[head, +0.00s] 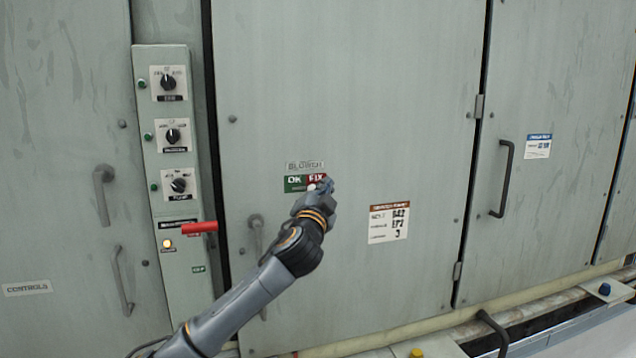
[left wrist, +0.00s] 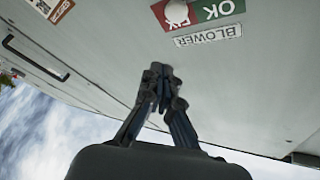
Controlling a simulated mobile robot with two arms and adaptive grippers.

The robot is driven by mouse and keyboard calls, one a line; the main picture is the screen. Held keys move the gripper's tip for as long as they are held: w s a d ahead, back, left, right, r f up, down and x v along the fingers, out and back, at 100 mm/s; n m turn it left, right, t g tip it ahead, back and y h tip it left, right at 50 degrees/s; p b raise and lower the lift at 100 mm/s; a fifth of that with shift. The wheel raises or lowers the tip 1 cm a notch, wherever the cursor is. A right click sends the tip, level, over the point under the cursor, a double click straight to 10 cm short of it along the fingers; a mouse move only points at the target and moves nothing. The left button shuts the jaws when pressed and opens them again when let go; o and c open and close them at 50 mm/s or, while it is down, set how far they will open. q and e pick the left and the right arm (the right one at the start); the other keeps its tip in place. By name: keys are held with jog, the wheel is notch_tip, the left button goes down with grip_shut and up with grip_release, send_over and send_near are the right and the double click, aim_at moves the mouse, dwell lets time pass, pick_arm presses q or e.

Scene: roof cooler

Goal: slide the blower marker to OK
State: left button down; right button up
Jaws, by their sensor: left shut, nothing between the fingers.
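The blower sign (head: 305,165) is on the large grey door, above a strip with a green OK half (head: 294,184) and a red FIX half (head: 317,179). In the left wrist view the strip is upside down, and the round whitish marker (left wrist: 177,13) lies over the red FIX half. In the head view only a small pale bit of the marker (head: 311,187) shows beside my gripper. My left gripper (head: 326,185) is shut and empty, in front of the lower right of the strip. In the left wrist view its fingertips (left wrist: 158,72) appear apart from the marker.
A control panel (head: 168,140) with several knobs and a red lever (head: 199,228) stands left of the door. Door handles (head: 257,235) and a paper label (head: 389,222) are near my arm. The door above the sign is clear.

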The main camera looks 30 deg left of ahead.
pick_arm(q)
jog(key=w+a+p, duration=0.1)
jog(key=a, duration=0.1)
jog(key=w+a+f+p, duration=0.1)
jog(key=w+a+p, duration=0.1)
jog(key=shift+w+f, duration=0.1)
jog(key=shift+w, duration=0.2)
jog(key=shift+s+a+f, duration=0.15)
jog(key=shift+s+f, duration=0.05)
jog(key=shift+s, duration=0.05)
jog(key=shift+w, duration=0.15)
